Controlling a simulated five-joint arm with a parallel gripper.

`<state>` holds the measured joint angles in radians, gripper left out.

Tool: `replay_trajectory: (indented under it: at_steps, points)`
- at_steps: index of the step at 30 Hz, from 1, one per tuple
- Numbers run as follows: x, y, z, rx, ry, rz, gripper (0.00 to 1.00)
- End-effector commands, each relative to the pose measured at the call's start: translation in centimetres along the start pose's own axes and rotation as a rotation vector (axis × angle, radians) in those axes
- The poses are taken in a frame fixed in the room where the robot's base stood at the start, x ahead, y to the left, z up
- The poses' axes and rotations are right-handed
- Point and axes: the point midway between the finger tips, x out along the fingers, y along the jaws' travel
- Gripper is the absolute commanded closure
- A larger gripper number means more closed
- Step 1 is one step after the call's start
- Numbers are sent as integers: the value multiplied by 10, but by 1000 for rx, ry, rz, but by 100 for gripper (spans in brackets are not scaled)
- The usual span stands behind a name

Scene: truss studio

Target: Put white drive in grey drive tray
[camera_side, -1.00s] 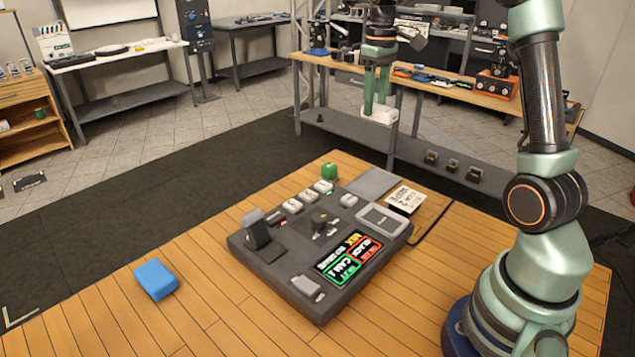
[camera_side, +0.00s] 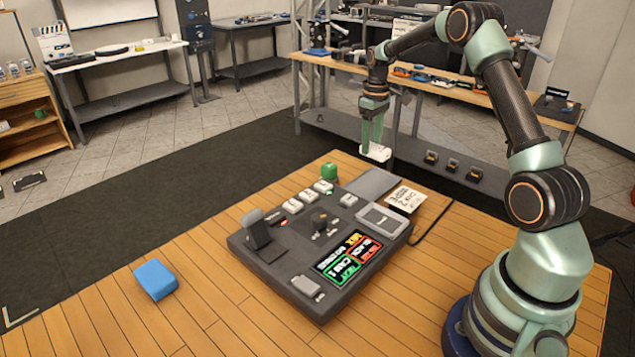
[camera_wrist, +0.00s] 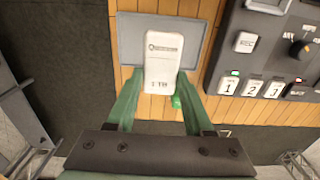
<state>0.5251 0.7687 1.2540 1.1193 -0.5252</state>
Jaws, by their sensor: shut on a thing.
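The white drive (camera_side: 376,153) is held in the air by my gripper (camera_side: 372,143), above and beyond the back edge of the wooden table in the side view. In the wrist view, the white drive (camera_wrist: 165,62), with a logo and "1TB" on its face, sits between the two green fingers of my gripper (camera_wrist: 158,85). The flat grey drive tray (camera_side: 371,182) lies on the table behind the console. In the wrist view, the grey drive tray (camera_wrist: 130,38) shows behind the drive, which covers part of it. The drive is apart from the tray.
A dark switcher console (camera_side: 290,262) with buttons and a lit screen stands beside the tray.

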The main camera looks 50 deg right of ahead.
Motion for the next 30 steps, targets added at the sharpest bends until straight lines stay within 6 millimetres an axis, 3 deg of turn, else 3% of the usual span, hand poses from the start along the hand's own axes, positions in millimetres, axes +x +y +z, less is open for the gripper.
replay_trajectory:
  at_steps: [3,6,14,21,30]
  points:
    - [26,0,0,0,-3,-1,100]
    - [40,0,0,0,-1,-1,100]
    - [57,0,0,0,0,0,100]
    - [90,0,0,0,-1,-1,100]
    - [92,0,0,0,1,1,100]
